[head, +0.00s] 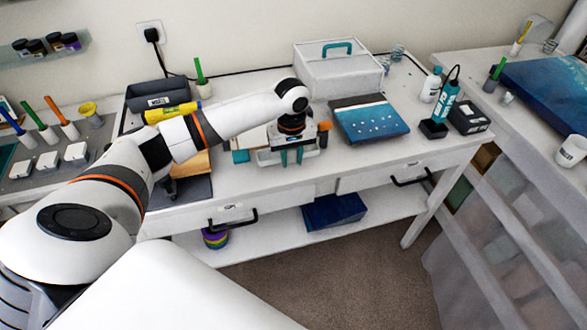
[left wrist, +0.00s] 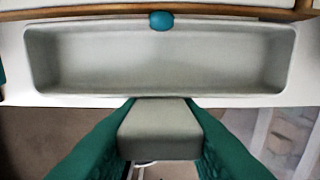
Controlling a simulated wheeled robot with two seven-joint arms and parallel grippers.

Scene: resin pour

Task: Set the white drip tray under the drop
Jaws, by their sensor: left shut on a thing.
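The white drip tray (left wrist: 160,62) is a long shallow trough seen from above in the left wrist view. A rounded teal drop (left wrist: 161,20) shows over the middle of its far rim, against a wooden edge (left wrist: 90,13); whether they touch I cannot tell. My left gripper (left wrist: 160,130) has green fingers shut on the tray's near tab. In the head view the tray (head: 268,158) is at the table's front edge, under my left gripper (head: 291,156), which partly hides it. The drop is hidden there. My right gripper is not in view.
A blue panel with white dots (head: 368,119) lies right of the tray. A white box with a teal handle (head: 338,72) stands behind. Bottles (head: 431,85) stand at the table's right. Bare white tabletop (head: 350,165) lies right of the tray. Drawer handles (head: 233,220) jut from the front.

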